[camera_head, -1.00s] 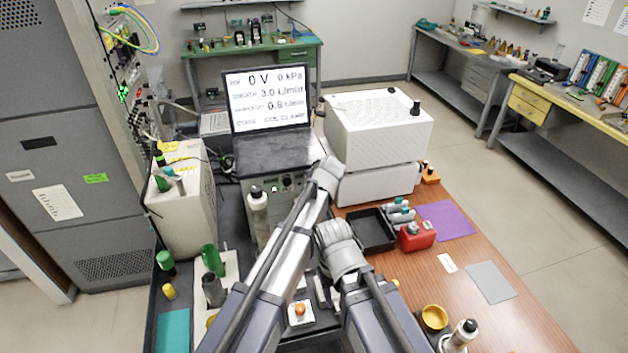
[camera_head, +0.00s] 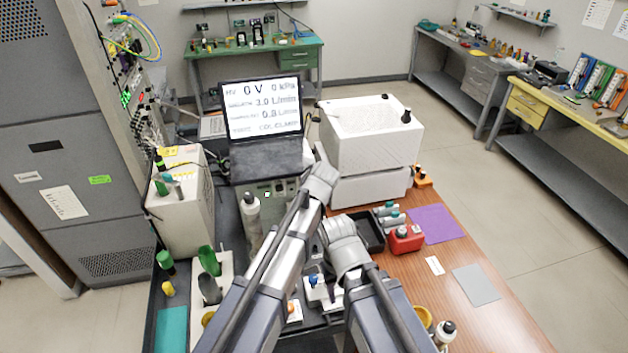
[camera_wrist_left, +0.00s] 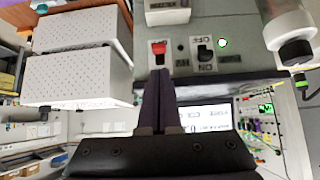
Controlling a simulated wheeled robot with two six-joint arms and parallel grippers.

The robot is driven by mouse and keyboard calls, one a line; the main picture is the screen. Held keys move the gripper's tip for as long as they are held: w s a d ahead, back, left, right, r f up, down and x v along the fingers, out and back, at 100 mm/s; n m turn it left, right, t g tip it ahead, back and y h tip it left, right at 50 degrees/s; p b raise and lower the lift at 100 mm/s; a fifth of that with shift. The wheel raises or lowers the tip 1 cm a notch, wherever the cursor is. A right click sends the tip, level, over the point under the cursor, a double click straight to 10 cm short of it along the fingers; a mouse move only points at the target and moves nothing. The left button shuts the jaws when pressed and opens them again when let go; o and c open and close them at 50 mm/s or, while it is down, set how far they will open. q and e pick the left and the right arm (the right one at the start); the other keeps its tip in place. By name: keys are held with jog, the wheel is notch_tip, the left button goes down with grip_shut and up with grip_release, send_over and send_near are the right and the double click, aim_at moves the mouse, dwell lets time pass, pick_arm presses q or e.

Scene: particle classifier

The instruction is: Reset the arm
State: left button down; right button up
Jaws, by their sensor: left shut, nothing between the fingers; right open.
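My left arm comes in from the lower left in the head view, and its wrist (camera_head: 320,182) stands in front of the instrument panel under the laptop. In the left wrist view my left gripper (camera_wrist_left: 158,82) has its dark fingers shut together, empty, close to a red switch (camera_wrist_left: 158,47). A black switch (camera_wrist_left: 205,54) and a green light (camera_wrist_left: 222,43) sit beside it. My right gripper (camera_head: 338,240) is open, over the bench to the right of the left arm; its fingertips are mostly hidden behind its own wrist.
A laptop (camera_head: 263,108) stands behind the arms. A white box (camera_head: 370,135) is at right, a cream unit (camera_head: 180,210) at left. A black tray (camera_head: 372,232), red container (camera_head: 406,239) and purple mat (camera_head: 436,223) lie right of my right arm. The wooden bench's right side is mostly clear.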

pick_arm(q)
jog(key=shift+v, duration=0.8)
pick_arm(e)
jog(key=shift+s+d+r, duration=0.15)
jog(key=shift+d+r, duration=0.25)
jog(key=shift+r, duration=0.2)
pick_arm(q)
jog(key=shift+a, duration=0.15)
pick_arm(e)
jog(key=shift+a, duration=0.1)
